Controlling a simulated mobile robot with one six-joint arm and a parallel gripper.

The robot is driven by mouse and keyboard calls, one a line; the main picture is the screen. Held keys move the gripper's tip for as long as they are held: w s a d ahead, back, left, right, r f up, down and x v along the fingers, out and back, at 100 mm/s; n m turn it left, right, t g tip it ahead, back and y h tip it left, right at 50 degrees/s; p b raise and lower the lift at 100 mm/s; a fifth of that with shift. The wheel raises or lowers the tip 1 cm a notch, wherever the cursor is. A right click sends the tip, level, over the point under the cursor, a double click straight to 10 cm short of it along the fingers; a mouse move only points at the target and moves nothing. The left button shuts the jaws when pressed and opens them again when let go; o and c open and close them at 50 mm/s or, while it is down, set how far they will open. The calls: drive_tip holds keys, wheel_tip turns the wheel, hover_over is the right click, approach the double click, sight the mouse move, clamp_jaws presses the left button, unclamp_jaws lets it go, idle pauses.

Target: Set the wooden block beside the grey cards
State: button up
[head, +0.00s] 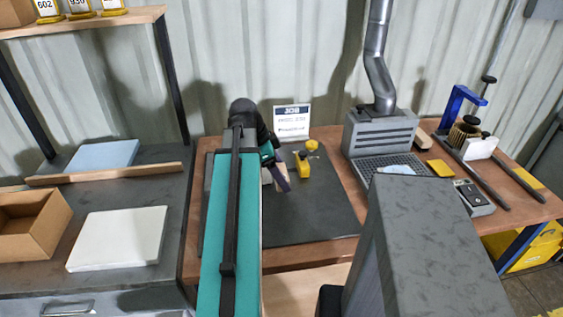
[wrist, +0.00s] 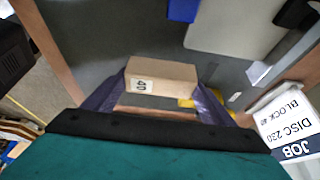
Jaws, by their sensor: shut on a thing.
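My gripper (wrist: 160,104) is shut on the wooden block (wrist: 160,77), a tan block marked "40", with a dark purple finger on each side. In the head view my gripper (head: 280,178) is low over the dark mat (head: 335,222), and my arm hides most of the block. A pale grey flat thing (wrist: 232,25) with a rounded corner lies beyond the block at the top of the wrist view; I cannot tell whether it is the grey cards. My arm covers the left part of the mat in the head view.
A yellow tool (head: 302,168) stands on the mat right of my gripper. A JOB sign (head: 292,120) stands behind, reading "BLOCK 40" in the wrist view. A blue thing (wrist: 183,9) is beside the pale flat thing. A grey extractor (head: 380,135) stands right; the mat's front right is clear.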

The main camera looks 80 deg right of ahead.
drive_tip(key=d, duration=0.3)
drive_tip(key=d+p, duration=0.1)
drive_tip(key=d, duration=0.3)
drive_tip(key=w+d+f+p, duration=0.1)
drive_tip(key=d, duration=0.2)
drive_tip(key=shift+d, duration=0.4)
drive_tip(key=shift+f, duration=0.1)
drive_tip(key=shift+f+p, duration=0.8)
drive_tip(key=shift+f, duration=0.85)
drive_tip(key=shift+s+f, duration=0.1)
drive_tip(key=shift+f, duration=0.05)
drive_tip(key=o, duration=1.2)
drive_tip(key=shift+b+v, duration=1.45)
drive_tip(key=shift+v, duration=4.75)
